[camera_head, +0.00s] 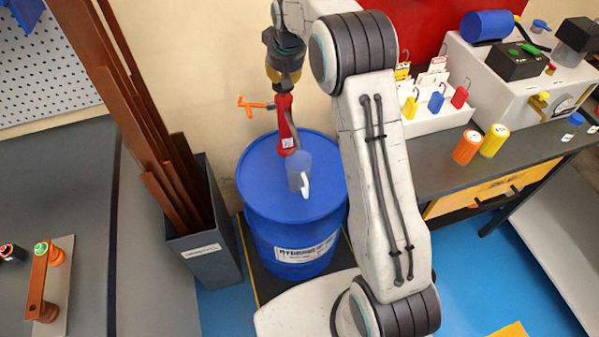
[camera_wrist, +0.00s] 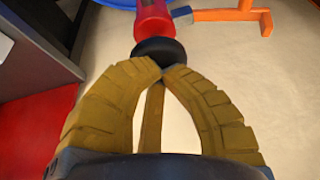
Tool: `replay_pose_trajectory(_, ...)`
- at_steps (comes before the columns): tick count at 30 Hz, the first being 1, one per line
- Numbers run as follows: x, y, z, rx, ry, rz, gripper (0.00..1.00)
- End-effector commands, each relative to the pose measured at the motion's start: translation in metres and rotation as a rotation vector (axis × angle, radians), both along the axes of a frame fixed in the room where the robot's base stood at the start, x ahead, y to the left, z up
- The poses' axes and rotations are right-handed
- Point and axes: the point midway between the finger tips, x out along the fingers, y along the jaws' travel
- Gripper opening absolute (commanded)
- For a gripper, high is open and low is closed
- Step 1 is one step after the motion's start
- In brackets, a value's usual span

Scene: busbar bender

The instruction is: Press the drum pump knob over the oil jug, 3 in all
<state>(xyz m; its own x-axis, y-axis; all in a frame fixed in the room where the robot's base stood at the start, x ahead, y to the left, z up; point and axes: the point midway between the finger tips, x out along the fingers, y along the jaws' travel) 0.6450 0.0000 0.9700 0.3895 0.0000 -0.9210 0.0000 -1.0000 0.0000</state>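The blue drum (camera_head: 262,205) stands upright on the floor, with the red pump (camera_head: 285,125) rising from its top. The clear jug (camera_head: 298,168) with a white handle sits on the drum lid beside the pump. The pump's black knob (camera_wrist: 160,50) shows in the wrist view on top of the red body (camera_wrist: 153,18). My gripper (camera_wrist: 164,70) has its yellow-brown fingertips together right at the knob's near edge. In the head view my gripper (camera_head: 284,82) is directly above the pump. Whether the tips touch the knob is unclear.
An orange fitting (camera_head: 256,105) sticks out left of the pump. A grey bin (camera_head: 205,250) of copper-brown bars stands left of the drum. A workbench (camera_head: 520,150) with a machine, padlocks and two cylinders is at right. The wall is close behind.

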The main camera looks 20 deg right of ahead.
Motion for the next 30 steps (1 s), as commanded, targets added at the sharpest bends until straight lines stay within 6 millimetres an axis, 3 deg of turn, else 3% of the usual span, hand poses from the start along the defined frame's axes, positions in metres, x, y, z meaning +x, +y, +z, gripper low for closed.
replay_pose_trajectory(30,0.0,0.0,0.056,0.0,0.0,0.0,0.0)
